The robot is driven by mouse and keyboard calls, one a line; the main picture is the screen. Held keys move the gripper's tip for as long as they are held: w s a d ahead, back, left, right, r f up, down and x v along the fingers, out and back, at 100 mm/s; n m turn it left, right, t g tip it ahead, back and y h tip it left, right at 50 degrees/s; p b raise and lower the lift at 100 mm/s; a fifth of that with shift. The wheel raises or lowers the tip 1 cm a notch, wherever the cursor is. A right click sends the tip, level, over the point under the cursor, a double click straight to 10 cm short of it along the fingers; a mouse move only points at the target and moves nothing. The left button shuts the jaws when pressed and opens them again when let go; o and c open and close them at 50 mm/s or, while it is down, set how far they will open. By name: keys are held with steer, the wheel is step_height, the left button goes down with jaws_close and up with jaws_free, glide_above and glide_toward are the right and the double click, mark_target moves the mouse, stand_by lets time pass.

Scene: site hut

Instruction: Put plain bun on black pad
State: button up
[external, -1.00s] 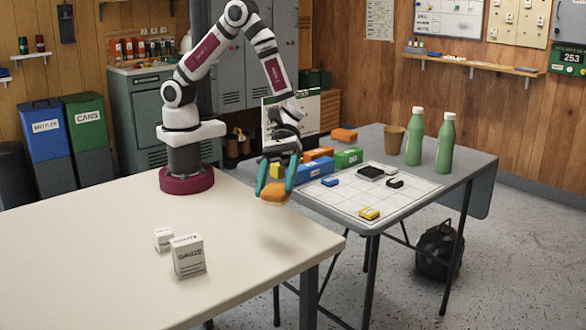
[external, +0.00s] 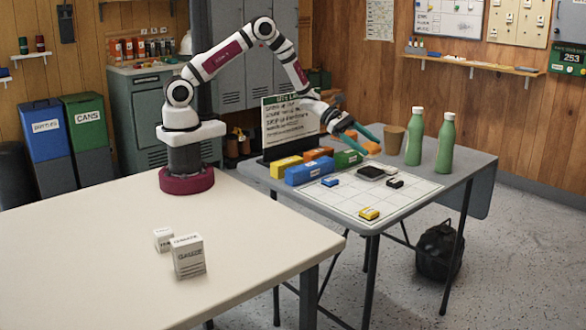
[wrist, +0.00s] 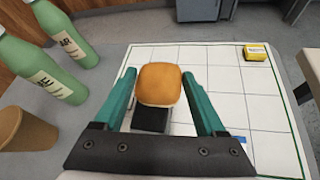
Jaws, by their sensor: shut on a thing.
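The plain bun (external: 371,147), round and golden brown, is held between the teal fingers of my gripper (external: 362,138). In the wrist view the bun (wrist: 159,84) sits between the two fingertips. The black pad (external: 371,172) lies on the white gridded sheet on the grey table. The bun is above the pad, with a gap showing in the external view. In the wrist view part of the black pad (wrist: 150,120) shows below the bun; the rest is hidden behind it.
A small black block (external: 395,183), a blue block (external: 330,182) and a yellow block (external: 369,214) lie on the sheet. Larger coloured boxes (external: 309,173) and a sign (external: 290,125) stand left. A brown cup (external: 393,139) and two green bottles (external: 414,137) stand behind to the right.

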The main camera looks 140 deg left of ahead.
mark_target(366, 169)
steer(key=a+f, duration=0.1)
steer(key=s+a+f, duration=0.1)
steer(key=shift+s+a, duration=0.1)
steer(key=shift+a, duration=0.3)
step_height(366, 169, down, 4)
steer(key=shift+a+f, duration=0.1)
